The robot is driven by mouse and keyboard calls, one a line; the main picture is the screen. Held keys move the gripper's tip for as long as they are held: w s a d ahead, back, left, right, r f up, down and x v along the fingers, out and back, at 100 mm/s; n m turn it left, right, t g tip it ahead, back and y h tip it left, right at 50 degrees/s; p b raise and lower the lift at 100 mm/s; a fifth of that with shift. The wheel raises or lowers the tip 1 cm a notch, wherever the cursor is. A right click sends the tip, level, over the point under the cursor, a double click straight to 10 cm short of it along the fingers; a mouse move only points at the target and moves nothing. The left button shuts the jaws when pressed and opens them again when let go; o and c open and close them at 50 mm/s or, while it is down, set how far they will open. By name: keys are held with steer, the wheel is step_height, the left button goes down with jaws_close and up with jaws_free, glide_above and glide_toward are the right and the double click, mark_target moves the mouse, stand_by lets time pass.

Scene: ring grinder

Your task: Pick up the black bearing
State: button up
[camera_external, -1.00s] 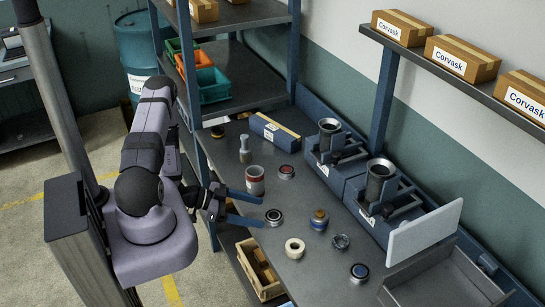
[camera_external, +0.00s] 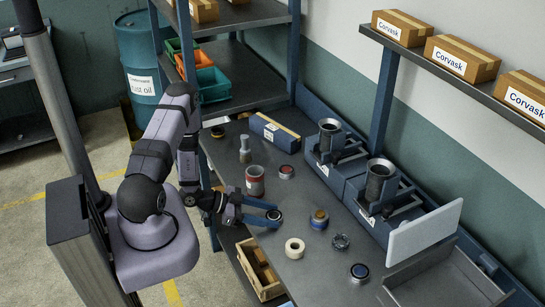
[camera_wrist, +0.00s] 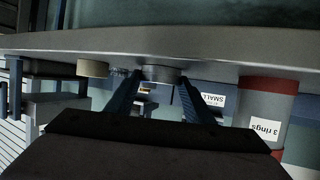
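The fingers look open; I cannot tell whether either touches the bearing.
A red-banded can (camera_external: 255,181) and a red-centred ring (camera_external: 286,172) stand farther back. Grinders (camera_external: 376,190) line the right side.

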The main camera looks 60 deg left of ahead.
mark_target(268, 215)
steer(key=shift+r, duration=0.1)
steer(key=shift+c, duration=0.3)
step_height(268, 215, up, 10)
steer(key=b, duration=0.1)
stand_by(0.7)
